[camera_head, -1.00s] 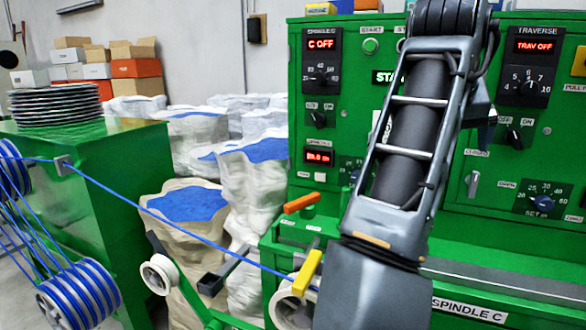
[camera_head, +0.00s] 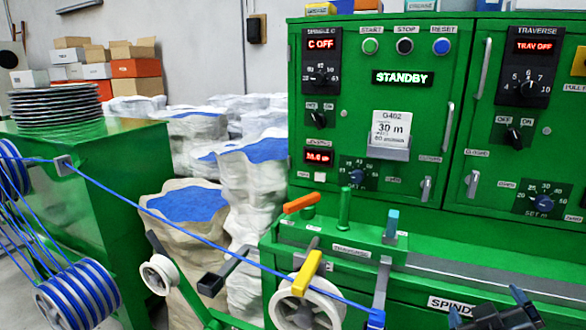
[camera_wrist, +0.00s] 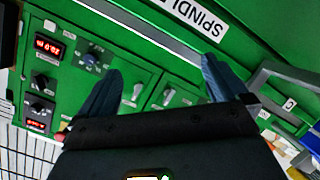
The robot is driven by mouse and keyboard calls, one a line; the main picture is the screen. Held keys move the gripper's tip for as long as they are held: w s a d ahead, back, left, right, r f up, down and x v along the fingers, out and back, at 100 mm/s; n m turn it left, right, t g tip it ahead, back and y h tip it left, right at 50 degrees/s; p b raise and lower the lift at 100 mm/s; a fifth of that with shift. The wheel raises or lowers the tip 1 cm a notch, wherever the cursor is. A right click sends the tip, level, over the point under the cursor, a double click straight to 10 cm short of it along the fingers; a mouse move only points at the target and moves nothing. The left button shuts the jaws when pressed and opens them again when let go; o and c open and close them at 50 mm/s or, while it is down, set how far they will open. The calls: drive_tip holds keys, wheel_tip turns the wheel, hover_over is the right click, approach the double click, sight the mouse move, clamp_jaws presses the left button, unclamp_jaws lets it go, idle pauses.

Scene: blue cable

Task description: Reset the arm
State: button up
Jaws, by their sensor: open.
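My gripper (camera_head: 488,305) shows at the bottom right edge of the head view, low in front of the green machine (camera_head: 480,245). Its two blue fingers stand apart with nothing between them. In the wrist view my gripper (camera_wrist: 162,70) is also open and empty, with the machine's panel behind it appearing upside down. Most of my arm is out of the head view. The blue cable (camera_head: 210,243) runs from the left guide down past a white pulley to a blue-tipped lever (camera_head: 378,300), apart from my gripper.
The panel reads STANDBY (camera_head: 402,78), with a G402 card (camera_head: 391,129) below it. Orange (camera_head: 302,203) and yellow (camera_head: 307,273) handles and a green post (camera_head: 344,209) stick out from the machine's ledge. A blue cable spool (camera_head: 78,295) and white sacks (camera_head: 255,185) stand at left.

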drive_tip(key=s+a+f+n+y, duration=0.1)
drive_tip(key=s+a+f+y, duration=0.15)
drive_tip(key=s, duration=0.45)
drive_tip(key=s+a+f+t+y, duration=0.1)
drive_tip(key=s+f, duration=0.2)
drive_tip(key=s, duration=0.4)
drive_tip(key=s+a+f+n+y, duration=0.1)
drive_tip(key=s+a+f, duration=0.15)
drive_tip(key=s, duration=0.45)
drive_tip(key=s+a+r+m+y, duration=0.1)
drive_tip(key=s+a+r+m, duration=0.1)
drive_tip(key=s, duration=0.7)
drive_tip(key=s+a+r+m+y, duration=0.1)
drive_tip(key=s+r, duration=0.3)
drive_tip(key=s, duration=0.5)
drive_tip(key=shift+a+m, duration=0.8)
drive_tip(key=shift+m, duration=0.1)
